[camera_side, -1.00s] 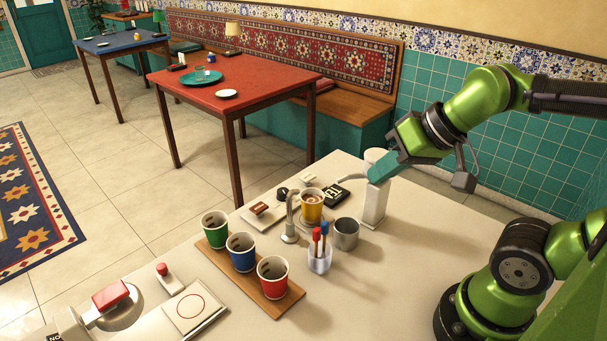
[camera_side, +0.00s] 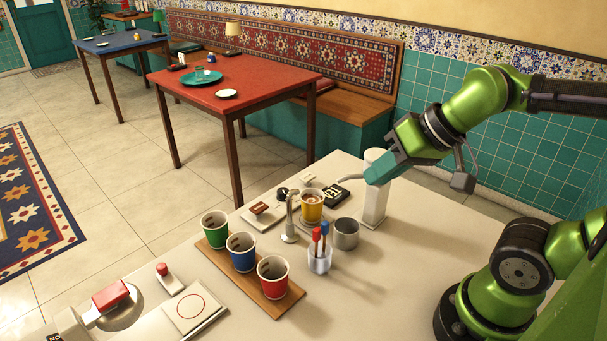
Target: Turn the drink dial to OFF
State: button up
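My gripper (camera_side: 378,174) has teal fingers and comes in from the right. Its fingertips are at the upper part of a slim white column (camera_side: 374,206), overlapping it in the picture; I cannot tell if they touch. The fingers look close together, but their gap is hidden at this angle. I cannot tell which part is the drink dial, and no OFF mark is readable.
A yellow cup (camera_side: 311,208) with brown drink stands behind a metal tap (camera_side: 290,222). A grey metal cup (camera_side: 346,234) and a clear holder (camera_side: 319,260) with red and blue sticks are near. Green, blue and red cups stand on a wooden board (camera_side: 286,304).

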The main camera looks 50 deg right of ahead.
jog(key=o, duration=0.4)
jog(key=shift+w+d+f+g, duration=0.15)
jog(key=shift+w+f+g, duration=0.6)
jog(key=shift+w, duration=0.3)
jog(key=o, duration=0.4)
jog(key=w+d+m+g, duration=0.1)
jog(key=w+d+m, duration=0.1)
jog(key=w, duration=0.6)
jog(key=shift+w+d+m+g, duration=0.15)
jog(key=shift+d+m+g, duration=0.15)
jog(key=shift+m, duration=0.3)
jog(key=m+g+h, duration=0.2)
jog(key=m+g, duration=0.2)
jog(key=m, duration=1.3)
send_over(283, 190)
notch_tip(283, 190, down, 5)
notch_tip(283, 190, down, 16)
jog(key=shift+a, duration=0.1)
jog(key=c, duration=1)
